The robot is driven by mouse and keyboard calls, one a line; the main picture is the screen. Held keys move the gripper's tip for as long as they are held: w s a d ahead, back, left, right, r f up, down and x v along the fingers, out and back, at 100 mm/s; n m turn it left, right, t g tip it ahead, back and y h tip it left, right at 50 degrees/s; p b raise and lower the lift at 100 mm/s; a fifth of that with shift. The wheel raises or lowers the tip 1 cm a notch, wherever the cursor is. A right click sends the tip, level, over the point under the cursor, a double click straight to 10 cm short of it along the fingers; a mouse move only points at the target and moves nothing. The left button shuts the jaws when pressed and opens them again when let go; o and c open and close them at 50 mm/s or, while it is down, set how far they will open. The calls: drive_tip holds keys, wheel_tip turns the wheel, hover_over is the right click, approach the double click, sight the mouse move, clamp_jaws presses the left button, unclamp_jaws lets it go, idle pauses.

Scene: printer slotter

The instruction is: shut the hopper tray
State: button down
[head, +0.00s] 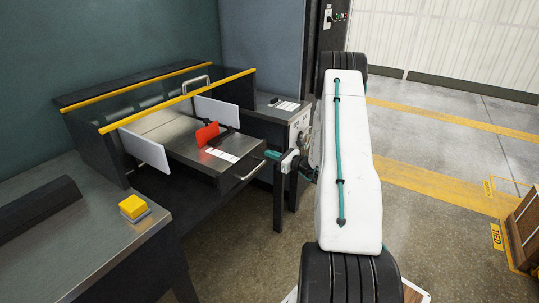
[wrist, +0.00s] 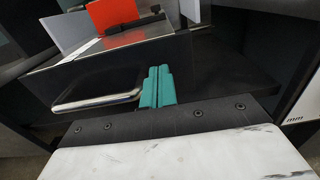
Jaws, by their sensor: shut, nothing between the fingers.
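The hopper tray (head: 178,138) is a grey metal drawer sticking out of the front of the dark machine, with a bar handle (head: 250,171) on its front. In the wrist view its dark front face (wrist: 125,63) rises ahead of my fingers, with the handle (wrist: 97,90) to their left. My gripper (head: 271,155) is shut and empty, its teal fingers (wrist: 157,86) together close to the tray front, beside the handle. Whether they touch the front or the handle I cannot tell. A red upright piece (head: 207,133) stands on the tray.
White side panels (head: 145,150) flank the tray, under a dark frame with yellow rails (head: 176,99). A metal table with a yellow button (head: 133,206) stands at the front left. A wooden crate (head: 527,230) is at the far right. Open floor lies right of my arm.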

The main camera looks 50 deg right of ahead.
drive_tip(key=s+d, duration=0.2)
drive_tip(key=s, duration=0.9)
drive_tip(key=shift+s, duration=0.2)
drive_tip(key=s+a+r+n+g+y, duration=0.2)
drive_tip(key=a+r+n+g+y, duration=0.25)
drive_tip(key=a, duration=0.45)
drive_tip(key=s+a+r+n+g+y, duration=0.1)
drive_tip(key=s+a+r+n+g, duration=0.3)
drive_tip(key=a+n, duration=0.4)
drive_tip(key=s+a+r+n+g+y, duration=0.15)
drive_tip(key=a+r+n+g, duration=0.35)
drive_tip(key=a, duration=0.5)
drive_tip(key=s+a+r+n+g+h, duration=0.2)
drive_tip(key=s+a+r+n+h, duration=0.8)
drive_tip(key=s+a+r+n, duration=0.4)
drive_tip(key=shift+s+a+r+n+g, duration=0.4)
drive_tip(key=shift+s+a+n, duration=0.4)
drive_tip(key=shift+a+n, duration=0.3)
